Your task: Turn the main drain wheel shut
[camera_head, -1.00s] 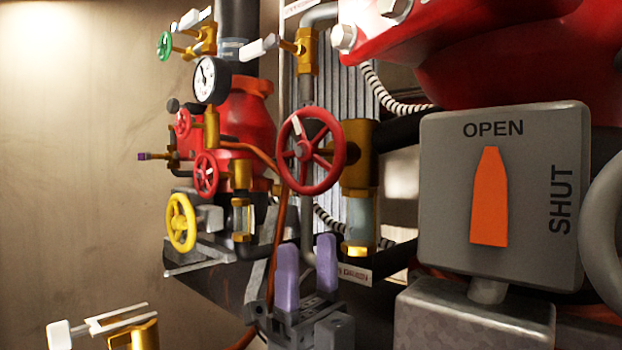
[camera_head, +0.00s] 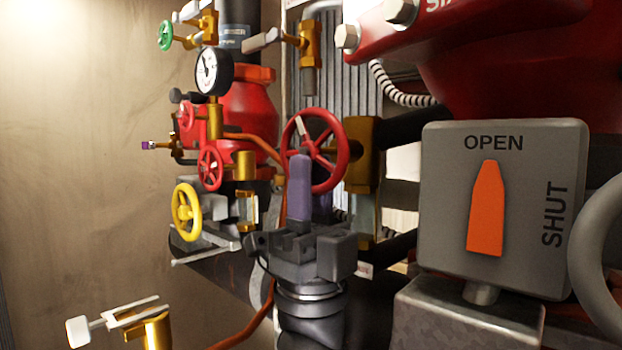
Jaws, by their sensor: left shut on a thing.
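The large red handwheel (camera_head: 343,150), which I take as the main drain wheel, faces me on a brass valve (camera_head: 362,150). It has several spokes and a small pale mark near the upper left. My left gripper (camera_head: 309,178) comes up from below, with its two purple fingers upright at the wheel's lower left. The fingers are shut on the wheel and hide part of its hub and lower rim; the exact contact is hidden. My right gripper is not in view.
A grey box (camera_head: 440,200) marked OPEN and SHUT stands close on the right, its orange pointer (camera_head: 486,210) up towards OPEN. Smaller red (camera_head: 210,168), yellow (camera_head: 187,212) and green (camera_head: 165,36) wheels and a gauge (camera_head: 211,72) are at the left. Pipes crowd behind the wheel.

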